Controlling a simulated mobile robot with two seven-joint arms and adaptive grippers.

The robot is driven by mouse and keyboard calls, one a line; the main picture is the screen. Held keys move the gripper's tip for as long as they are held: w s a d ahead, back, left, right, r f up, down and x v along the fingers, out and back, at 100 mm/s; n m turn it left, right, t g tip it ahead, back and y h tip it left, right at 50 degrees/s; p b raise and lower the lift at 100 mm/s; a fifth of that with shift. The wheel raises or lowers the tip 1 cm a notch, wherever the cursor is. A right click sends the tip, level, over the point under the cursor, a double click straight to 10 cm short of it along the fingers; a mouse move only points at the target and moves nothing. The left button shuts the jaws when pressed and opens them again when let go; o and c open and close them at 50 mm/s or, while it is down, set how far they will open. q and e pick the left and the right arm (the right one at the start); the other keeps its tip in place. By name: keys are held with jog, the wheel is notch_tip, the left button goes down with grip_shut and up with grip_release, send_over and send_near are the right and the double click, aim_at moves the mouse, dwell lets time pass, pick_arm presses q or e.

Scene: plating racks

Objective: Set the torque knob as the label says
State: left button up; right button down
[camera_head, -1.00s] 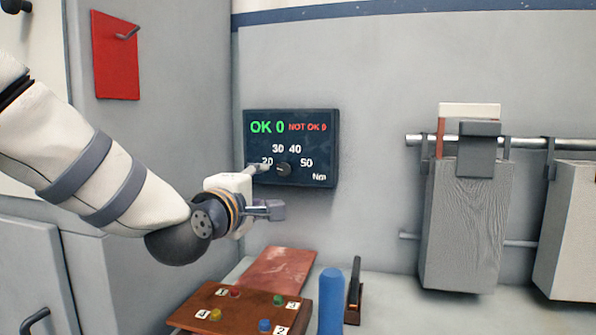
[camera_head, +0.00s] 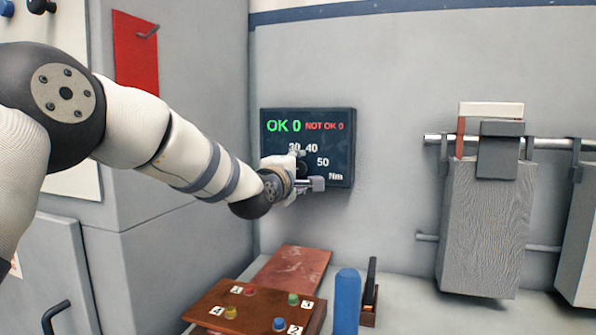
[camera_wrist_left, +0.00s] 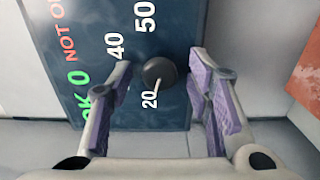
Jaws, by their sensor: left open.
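The dark torque panel (camera_head: 340,140) is on the grey wall, reading OK 0, NOT OK 0 and Nm, with numbers around a round black knob. The knob (camera_wrist_left: 160,72) shows clearly in the left wrist view; its pale pointer line is toward 20. My left gripper (camera_head: 308,168) is open at the panel's lower left and covers the 20 in the head view. In the wrist view its purple-padded fingers (camera_wrist_left: 158,78) stand on either side of the knob, with gaps on both sides. I cannot tell how far the tips reach over it. No label with a torque value is readable.
Below the panel are a brown board (camera_head: 262,311) with coloured buttons and number tags, a reddish plate (camera_head: 291,270), a blue cylinder (camera_head: 346,300) and a dark upright handle (camera_head: 371,285). Grey blocks (camera_head: 485,225) hang on a rail at right.

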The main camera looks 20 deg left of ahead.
pick_arm(q)
grip_shut()
jog(key=shift+s+r+m, duration=0.1)
jog(key=shift+m, duration=0.3)
jog(key=m, duration=0.3)
jog(key=shift+m, duration=0.4)
jog(key=m, duration=0.5)
dwell(0.3)
grip_release()
